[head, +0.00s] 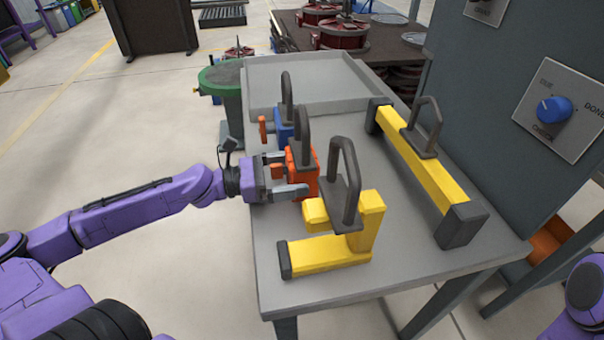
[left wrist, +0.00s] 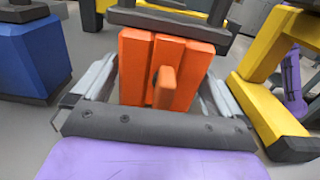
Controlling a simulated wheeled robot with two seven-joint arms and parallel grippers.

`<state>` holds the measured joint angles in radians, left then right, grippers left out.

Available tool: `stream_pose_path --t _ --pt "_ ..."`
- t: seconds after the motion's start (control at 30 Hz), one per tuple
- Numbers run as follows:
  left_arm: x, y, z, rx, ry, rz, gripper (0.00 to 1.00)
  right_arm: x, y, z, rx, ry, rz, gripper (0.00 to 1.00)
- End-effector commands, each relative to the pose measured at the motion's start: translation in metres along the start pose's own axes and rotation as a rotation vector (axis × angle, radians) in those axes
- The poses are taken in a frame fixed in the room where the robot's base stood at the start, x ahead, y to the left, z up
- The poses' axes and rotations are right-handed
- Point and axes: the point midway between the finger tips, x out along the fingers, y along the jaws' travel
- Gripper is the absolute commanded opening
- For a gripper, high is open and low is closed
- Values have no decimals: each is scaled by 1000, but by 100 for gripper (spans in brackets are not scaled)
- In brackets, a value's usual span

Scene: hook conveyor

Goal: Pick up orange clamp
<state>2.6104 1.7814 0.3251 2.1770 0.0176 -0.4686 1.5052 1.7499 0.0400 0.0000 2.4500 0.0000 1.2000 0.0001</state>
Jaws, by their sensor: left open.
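The orange clamp (head: 303,178) stands upright on the grey table between a blue clamp and a yellow clamp, with a dark grey loop handle on top. My left gripper (head: 288,179) reaches it from the left, its jaws open with one finger on each side of the orange body. In the left wrist view the orange clamp (left wrist: 162,72) fills the space between the two grey fingers of my left gripper (left wrist: 160,95). Whether the fingers touch it I cannot tell. My right gripper is not seen; only a bit of my purple right arm shows at the lower right.
A yellow clamp (head: 370,222) stands close in front, and a blue clamp (head: 284,122) close behind. A long yellow bar with dark ends (head: 422,160) lies at the right. A grey tray (head: 300,82) sits at the back. A control panel (head: 560,108) is on the right.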

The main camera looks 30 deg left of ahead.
Motion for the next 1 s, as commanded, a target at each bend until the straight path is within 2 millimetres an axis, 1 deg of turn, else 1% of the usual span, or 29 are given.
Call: stream_pose_path --t 0.03,0.1,0.4,0.47,0.5,0.57,0.6,0.7,0.73,0.9,1.0 --pt "4 0 -4 5 0 -2 100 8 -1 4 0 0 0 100" --pt "8 0 -2 5 1 -1 100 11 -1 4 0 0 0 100" --pt "10 0 0 1 2 2 100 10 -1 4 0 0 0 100" --pt "10 0 0 0 2 2 80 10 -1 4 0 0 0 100" --pt "10 0 0 1 2 2 67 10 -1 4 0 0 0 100" --pt "10 0 0 1 2 2 48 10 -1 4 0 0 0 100" --pt "10 0 0 0 2 2 35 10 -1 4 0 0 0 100" --pt "10 0 0 0 2 2 4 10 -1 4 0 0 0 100" --pt "10 0 3 4 -2 1 4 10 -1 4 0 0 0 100" --pt "10 0 3 3 -1 1 4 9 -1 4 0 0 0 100" --pt "10 0 11 2 0 1 4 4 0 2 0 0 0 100"
